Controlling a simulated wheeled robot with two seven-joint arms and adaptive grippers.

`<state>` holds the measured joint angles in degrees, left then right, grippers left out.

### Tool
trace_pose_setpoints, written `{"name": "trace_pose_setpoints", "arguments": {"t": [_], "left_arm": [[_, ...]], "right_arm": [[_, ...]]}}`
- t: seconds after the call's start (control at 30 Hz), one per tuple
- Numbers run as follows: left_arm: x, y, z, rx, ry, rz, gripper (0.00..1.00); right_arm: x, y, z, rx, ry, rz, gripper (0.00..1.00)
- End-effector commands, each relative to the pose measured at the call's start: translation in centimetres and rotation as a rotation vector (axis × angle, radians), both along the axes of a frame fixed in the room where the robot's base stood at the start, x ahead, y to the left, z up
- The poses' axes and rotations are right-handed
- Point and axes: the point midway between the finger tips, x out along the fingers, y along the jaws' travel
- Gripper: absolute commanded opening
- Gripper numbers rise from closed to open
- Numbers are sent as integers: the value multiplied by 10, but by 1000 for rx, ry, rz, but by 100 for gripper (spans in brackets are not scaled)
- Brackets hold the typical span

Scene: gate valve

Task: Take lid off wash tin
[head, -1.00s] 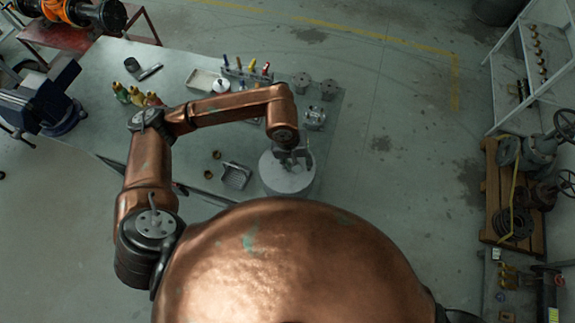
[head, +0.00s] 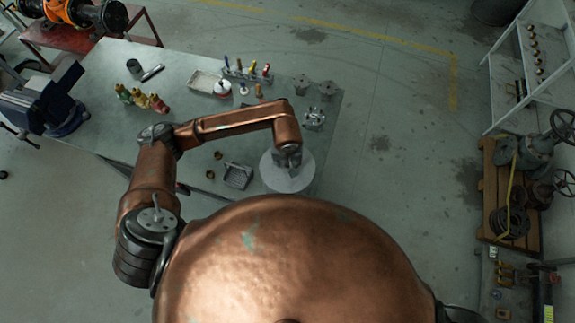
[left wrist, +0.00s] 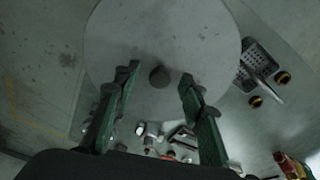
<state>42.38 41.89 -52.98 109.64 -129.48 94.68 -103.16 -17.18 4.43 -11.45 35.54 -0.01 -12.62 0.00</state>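The wash tin's lid (head: 275,181) is a pale grey disc near the front edge of the bench. In the left wrist view the lid (left wrist: 205,45) fills the top middle, with a small dark round knob (left wrist: 160,77) at its centre. The tin's body is hidden under the lid. My left gripper (head: 289,160) is over the lid, pointing down. In the left wrist view its two green fingers (left wrist: 160,85) are spread apart, one on each side of the knob, with gaps between them and the knob. My right gripper is not in view.
A metal part (head: 314,118) and a tool rack (head: 247,72) are farther back. A blue vise (head: 45,105) is at the bench's left.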

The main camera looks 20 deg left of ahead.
Motion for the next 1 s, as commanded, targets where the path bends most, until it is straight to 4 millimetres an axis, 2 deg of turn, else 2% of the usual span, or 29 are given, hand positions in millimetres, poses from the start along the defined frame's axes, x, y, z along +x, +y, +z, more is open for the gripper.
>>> {"name": "trace_pose_setpoints", "arguments": {"t": [0.1, 0.63, 1.0], "left_arm": [[0, 0, 0, -1, 0, 0, 37], [0, 0, 0, -1, 0, 1, 1], [0, 0, 1, -2, 0, 1, 0]], "right_arm": [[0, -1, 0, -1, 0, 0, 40], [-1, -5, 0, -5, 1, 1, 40], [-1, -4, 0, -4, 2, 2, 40]]}}
